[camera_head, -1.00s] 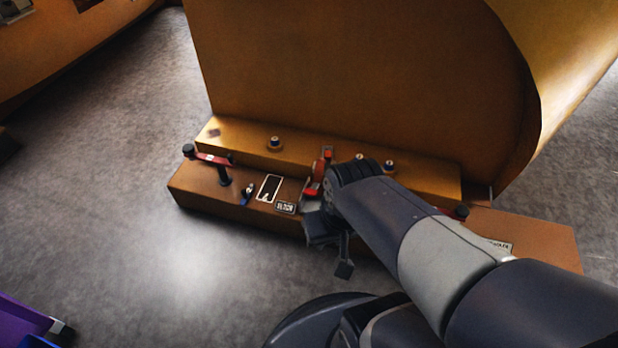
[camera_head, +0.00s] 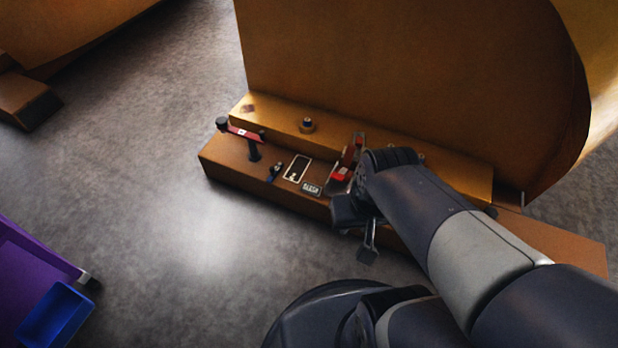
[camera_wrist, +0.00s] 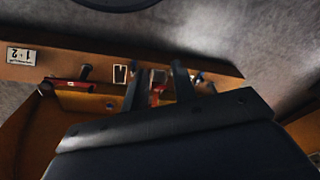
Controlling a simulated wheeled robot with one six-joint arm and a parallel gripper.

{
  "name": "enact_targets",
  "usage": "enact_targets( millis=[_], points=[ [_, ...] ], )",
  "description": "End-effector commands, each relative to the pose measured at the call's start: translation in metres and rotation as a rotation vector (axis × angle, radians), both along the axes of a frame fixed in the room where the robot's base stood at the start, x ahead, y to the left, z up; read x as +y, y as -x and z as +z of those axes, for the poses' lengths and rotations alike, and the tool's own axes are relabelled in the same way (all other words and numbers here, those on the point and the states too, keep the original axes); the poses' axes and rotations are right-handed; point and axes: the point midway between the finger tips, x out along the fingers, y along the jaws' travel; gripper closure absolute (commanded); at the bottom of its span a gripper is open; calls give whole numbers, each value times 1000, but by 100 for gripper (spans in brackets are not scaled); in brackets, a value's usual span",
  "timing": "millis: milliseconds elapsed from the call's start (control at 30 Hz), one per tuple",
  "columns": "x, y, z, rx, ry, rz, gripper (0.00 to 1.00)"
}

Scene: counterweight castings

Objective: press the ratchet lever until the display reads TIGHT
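A red lever (camera_head: 348,155) in a metal mount, seemingly the ratchet lever, stands on the front ledge of a brown casting. It is partly covered by my arm in the head view. A small display plate (camera_head: 311,188) sits just left of it; its lettering is too small to read surely. My gripper (camera_wrist: 159,75) is open in the wrist view, with two dark fingers apart. The red part (camera_wrist: 158,76) shows between and beyond the fingertips; I cannot tell whether they touch it.
A knob (camera_head: 307,125) stands on the upper step. A purple bin (camera_head: 35,265) with a blue tray (camera_head: 56,315) is lower left. Floor between is clear.

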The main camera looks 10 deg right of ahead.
Motion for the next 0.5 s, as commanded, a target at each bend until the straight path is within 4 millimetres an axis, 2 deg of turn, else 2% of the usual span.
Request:
enact_targets(
  millis=[167, 300, 367, 500],
  points=[
    [0, 0, 0, 0, 0, 0, 74],
    [2, -5, -1, 4, -1, -3, 86],
    [4, -13, -2, 9, -1, -10, 91],
    [18, -45, -10, 29, -2, -41, 100]
  ],
)
